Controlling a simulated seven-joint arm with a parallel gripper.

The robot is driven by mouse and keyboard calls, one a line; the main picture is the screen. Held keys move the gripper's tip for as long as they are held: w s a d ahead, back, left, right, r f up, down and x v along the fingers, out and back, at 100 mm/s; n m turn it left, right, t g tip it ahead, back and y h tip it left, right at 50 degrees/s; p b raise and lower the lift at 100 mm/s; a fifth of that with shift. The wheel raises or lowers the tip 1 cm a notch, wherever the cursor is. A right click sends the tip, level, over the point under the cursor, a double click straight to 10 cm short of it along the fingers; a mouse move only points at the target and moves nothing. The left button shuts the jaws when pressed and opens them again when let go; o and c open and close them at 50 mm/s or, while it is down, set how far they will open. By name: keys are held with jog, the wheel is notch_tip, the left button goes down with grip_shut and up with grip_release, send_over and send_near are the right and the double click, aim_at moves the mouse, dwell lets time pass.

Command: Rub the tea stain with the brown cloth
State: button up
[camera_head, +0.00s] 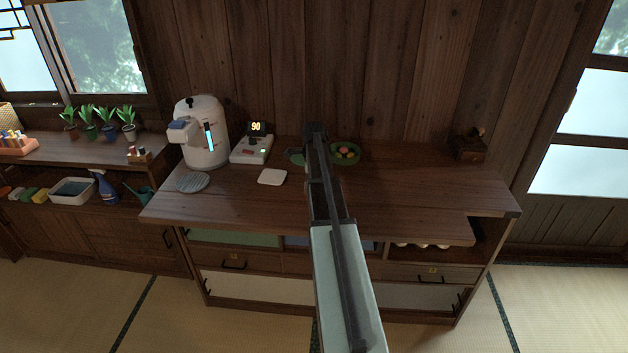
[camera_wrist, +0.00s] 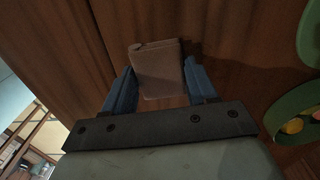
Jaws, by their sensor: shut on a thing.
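The brown cloth (camera_wrist: 162,82) is a small folded pad between the blue fingers of my gripper (camera_wrist: 160,68) in the wrist view. My gripper is shut on it, with a finger at each side, over the brown wooden counter top (camera_wrist: 225,25). I cannot tell whether the cloth touches the wood. In the head view my arm reaches over the counter (camera_head: 420,195) towards its back and hides the cloth. No tea stain can be made out in either view.
A green dish with coloured sweets (camera_head: 345,153) is just right of my arm. A green item (camera_head: 297,157) shows partly at its left. A white water boiler (camera_head: 202,135), a scale reading 90 (camera_head: 251,148) and a white square (camera_head: 272,177) stand left. The right counter is mostly clear.

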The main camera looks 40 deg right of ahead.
jog(key=shift+s+a, duration=0.4)
jog(key=w+d, duration=0.7)
jog(key=shift+w+d, duration=0.2)
jog(key=shift+s, duration=0.25)
jog(key=shift+s+a, duration=3.55)
jog(key=shift+a, duration=0.05)
jog(key=w+d, duration=0.7)
jog(key=shift+w+d, duration=0.15)
jog(key=shift+w, duration=0.1)
notch_tip(320, 180, up, 8)
jog(key=shift+r, duration=0.1)
